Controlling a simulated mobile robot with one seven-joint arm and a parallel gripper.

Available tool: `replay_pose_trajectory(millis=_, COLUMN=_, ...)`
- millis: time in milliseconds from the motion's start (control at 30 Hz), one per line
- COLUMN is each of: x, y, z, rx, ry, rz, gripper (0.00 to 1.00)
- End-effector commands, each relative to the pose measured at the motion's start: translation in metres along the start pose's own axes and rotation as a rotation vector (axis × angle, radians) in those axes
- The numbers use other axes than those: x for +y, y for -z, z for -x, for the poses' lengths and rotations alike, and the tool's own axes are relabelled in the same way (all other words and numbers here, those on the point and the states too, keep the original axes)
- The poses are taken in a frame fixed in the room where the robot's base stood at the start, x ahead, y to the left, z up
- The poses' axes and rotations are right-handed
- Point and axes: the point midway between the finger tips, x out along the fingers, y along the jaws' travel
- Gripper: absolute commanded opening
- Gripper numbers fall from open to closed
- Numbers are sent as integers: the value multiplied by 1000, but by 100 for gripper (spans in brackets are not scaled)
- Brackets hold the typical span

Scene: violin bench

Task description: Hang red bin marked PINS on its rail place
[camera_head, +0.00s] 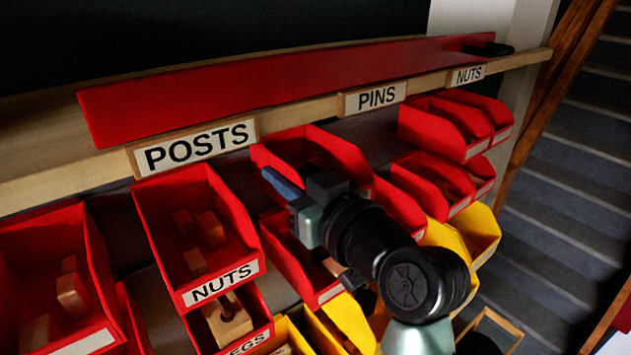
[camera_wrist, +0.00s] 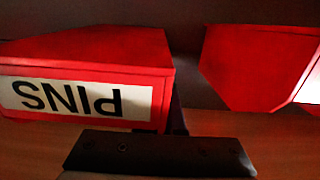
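The red bin marked PINS (camera_wrist: 85,50) is close on the left of the wrist view, its white label upside down there. In the head view my gripper (camera_head: 284,192) is at a red bin (camera_head: 338,150) below and left of the rail's PINS tag (camera_head: 376,97). My arm covers that bin's front, so I cannot read its label or be sure that it is the PINS bin. Dark backing shows directly under the PINS tag. A black bar of my gripper (camera_wrist: 160,153) crosses the bottom of the wrist view. Whether the fingers are closed on a bin is not clear.
The bin marked NUTS (camera_head: 221,283) hangs under the POSTS tag (camera_head: 197,146). Another red bin (camera_head: 440,128) hangs right of the PINS gap, near the rail's NUTS tag (camera_head: 467,75). More red and yellow bins (camera_head: 480,228) sit below. Stairs (camera_head: 575,150) are at right.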

Motion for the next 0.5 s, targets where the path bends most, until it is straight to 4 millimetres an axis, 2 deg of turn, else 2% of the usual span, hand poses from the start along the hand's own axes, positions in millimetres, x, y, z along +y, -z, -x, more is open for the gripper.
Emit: replay_pose_trajectory(millis=500, x=0, y=0, z=-4, rx=1, ry=0, rz=1, gripper=0)
